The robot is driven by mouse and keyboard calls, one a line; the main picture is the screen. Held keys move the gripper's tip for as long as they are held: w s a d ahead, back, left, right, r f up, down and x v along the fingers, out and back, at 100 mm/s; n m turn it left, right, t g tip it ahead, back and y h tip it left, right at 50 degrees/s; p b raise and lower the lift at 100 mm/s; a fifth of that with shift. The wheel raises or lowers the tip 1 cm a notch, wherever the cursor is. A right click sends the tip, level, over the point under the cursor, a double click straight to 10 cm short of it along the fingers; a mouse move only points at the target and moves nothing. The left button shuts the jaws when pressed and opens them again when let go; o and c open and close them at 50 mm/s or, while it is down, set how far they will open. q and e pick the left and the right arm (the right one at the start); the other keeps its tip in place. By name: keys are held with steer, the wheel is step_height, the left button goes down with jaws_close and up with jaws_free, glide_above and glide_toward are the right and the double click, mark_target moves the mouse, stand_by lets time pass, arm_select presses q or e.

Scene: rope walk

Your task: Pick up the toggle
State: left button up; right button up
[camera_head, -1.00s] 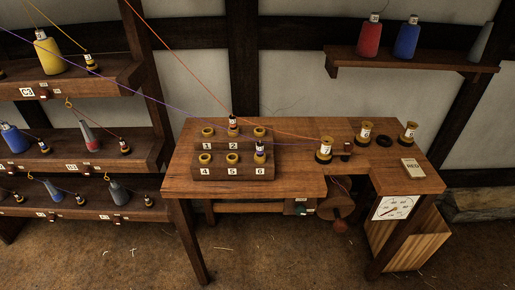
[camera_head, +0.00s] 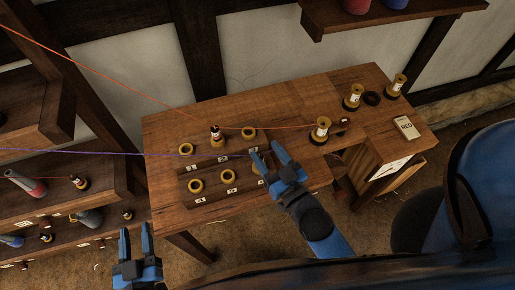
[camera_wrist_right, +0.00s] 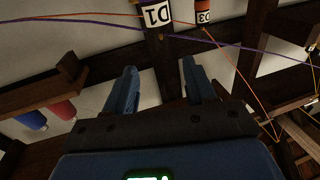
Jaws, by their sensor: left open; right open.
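A dark toggle with a white D1 label (camera_wrist_right: 155,14) shows at the top of the right wrist view, its dark stem running down toward the space between my fingers. A second toggle with an orange band (camera_wrist_right: 203,12) stands beside it. My right gripper (camera_head: 266,152) is open over the right end of the numbered rack (camera_head: 212,199) and hides much of that end. In the right wrist view its parted fingers (camera_wrist_right: 160,68) have no visible contact with the D1 toggle. The orange-thread toggle (camera_head: 215,135) stands in the rack's back row. My left gripper (camera_head: 134,245) is open and empty, left of the bench.
A purple thread (camera_head: 100,152) and an orange thread (camera_head: 110,75) cross toward the rack. Bobbins (camera_head: 320,130), a dark ring (camera_head: 372,98) and a RED card (camera_head: 405,126) sit on the bench's right part. Shelves (camera_head: 60,200) stand at left. Bare benchtop (camera_head: 270,100) lies behind the rack.

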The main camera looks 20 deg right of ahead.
steer(key=w+a+r+g+y+p, duration=0.1)
steer(key=w+a+r+g+p, duration=0.1)
steer(key=w+a+r+p, duration=0.4)
arm_select(q)
step_height(320, 180, up, 14)
steer(key=p, duration=0.5)
arm_select(e)
steer(key=m+g+h, duration=0.8)
steer(key=m+g, duration=0.3)
steer(key=g, duration=0.1)
glide_toward(260, 155)
steer(key=w, duration=0.1)
steer(key=shift+g, duration=0.3)
steer(key=b+x, duration=0.5)
steer(key=x, duration=0.1)
steer(key=shift+s+f+b, duration=0.15)
steer(key=shift+b, duration=0.25)
step_height(260, 155, down, 4)
steer(key=shift+d+p, duration=0.2)
steer(key=shift+p, duration=0.3)
arm_select(q)
steer(key=shift+f, duration=2.5)
arm_select(e)
steer(key=shift+w+d+f, duration=0.15)
steer(key=shift+w+f, duration=0.2)
steer(key=shift+f, duration=0.2)
